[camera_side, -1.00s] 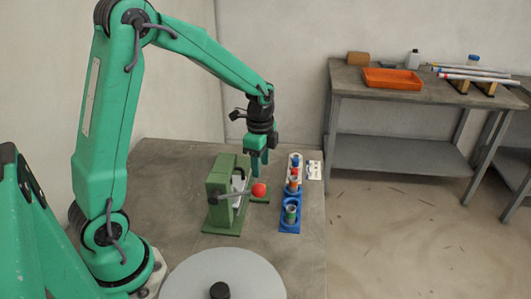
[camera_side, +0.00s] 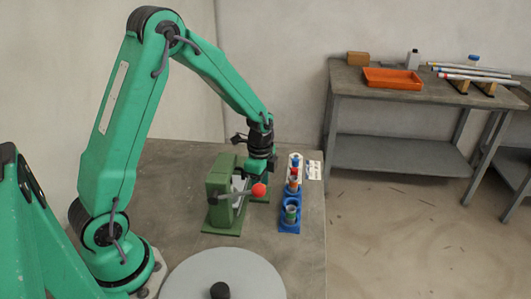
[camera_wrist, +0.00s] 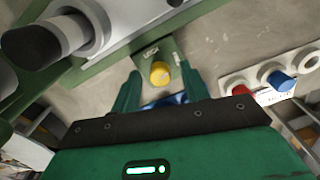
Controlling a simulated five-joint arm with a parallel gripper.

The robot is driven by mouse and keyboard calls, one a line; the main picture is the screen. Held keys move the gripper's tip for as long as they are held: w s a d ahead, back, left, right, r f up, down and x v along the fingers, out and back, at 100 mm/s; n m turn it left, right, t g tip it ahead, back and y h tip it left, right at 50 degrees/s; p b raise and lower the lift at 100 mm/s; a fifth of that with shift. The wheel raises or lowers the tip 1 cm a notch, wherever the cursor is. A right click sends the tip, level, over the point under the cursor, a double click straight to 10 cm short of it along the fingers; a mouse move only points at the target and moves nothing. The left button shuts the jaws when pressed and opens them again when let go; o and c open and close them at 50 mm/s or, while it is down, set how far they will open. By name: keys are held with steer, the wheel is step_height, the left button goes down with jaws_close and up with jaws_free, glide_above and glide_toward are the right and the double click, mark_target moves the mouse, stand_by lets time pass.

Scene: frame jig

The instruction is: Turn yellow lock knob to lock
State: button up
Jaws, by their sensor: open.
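The yellow lock knob (camera_wrist: 160,73) shows in the wrist view on a small green plate (camera_wrist: 166,47) with white labels. My gripper (camera_wrist: 159,76) is open, with one green finger to each side of the knob. In that view gaps show between the fingers and the knob, so I see no grip on it; how far the tips are above it I cannot tell. A blue thing shows partly below the knob between the fingers.
The jig's lever with a red ball (camera_side: 258,191) stands close in front of my gripper. A blue holder (camera_side: 289,226) with coloured parts is to the right, beside a white panel (camera_side: 313,170). A grey disc (camera_side: 225,275) lies in front. An orange tray (camera_side: 393,78) is on a far bench.

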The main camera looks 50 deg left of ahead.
jaws_close()
steer(key=shift+n, duration=2.3)
jaws_free()
steer(key=shift+r, duration=0.1)
